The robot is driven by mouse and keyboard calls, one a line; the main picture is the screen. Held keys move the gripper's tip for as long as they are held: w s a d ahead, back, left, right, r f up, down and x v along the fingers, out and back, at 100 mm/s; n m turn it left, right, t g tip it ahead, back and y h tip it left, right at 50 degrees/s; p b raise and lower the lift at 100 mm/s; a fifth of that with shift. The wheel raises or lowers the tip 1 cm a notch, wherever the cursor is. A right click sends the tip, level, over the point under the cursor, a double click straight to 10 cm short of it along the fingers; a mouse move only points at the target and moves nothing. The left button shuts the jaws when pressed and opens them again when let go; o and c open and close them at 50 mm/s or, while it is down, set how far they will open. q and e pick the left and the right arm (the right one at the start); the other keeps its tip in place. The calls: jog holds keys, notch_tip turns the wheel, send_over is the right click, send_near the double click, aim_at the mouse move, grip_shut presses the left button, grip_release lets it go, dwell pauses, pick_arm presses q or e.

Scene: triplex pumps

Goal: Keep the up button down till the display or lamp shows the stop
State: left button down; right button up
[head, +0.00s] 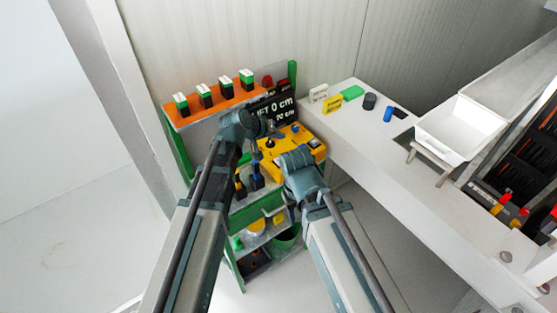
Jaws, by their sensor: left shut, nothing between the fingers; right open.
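The yellow control box (312,145) stands on the green cart, with a black knob and small buttons on top that are too small to tell apart. Behind it a black display (283,105) reads "LIFT 0 cm" with a smaller "70 cm" line, partly covered by my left wrist. My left gripper (275,130) is shut and empty, its tips over the back left part of the box. I cannot tell whether it touches a button. My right gripper (289,162) is open at the front of the box; its fingers are hard to make out. The up button cannot be singled out.
An orange shelf (215,105) with several green-and-black items is at the left, red parts (267,81) beside it. A white bench (350,125) at the right holds small blocks and a white bin (460,130). Lower cart shelves (262,238) hold tubs.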

aim_at(279, 162)
pick_arm(q)
jog(key=shift+f, duration=0.1)
notch_tip(279, 162, down, 9)
jog(key=b, duration=0.8)
jog(key=shift+r+b, duration=0.2)
jog(key=shift+b, duration=0.2)
dwell(1.3)
jog(key=shift+f+b, duration=0.4)
jog(key=shift+f, duration=0.2)
dwell(0.4)
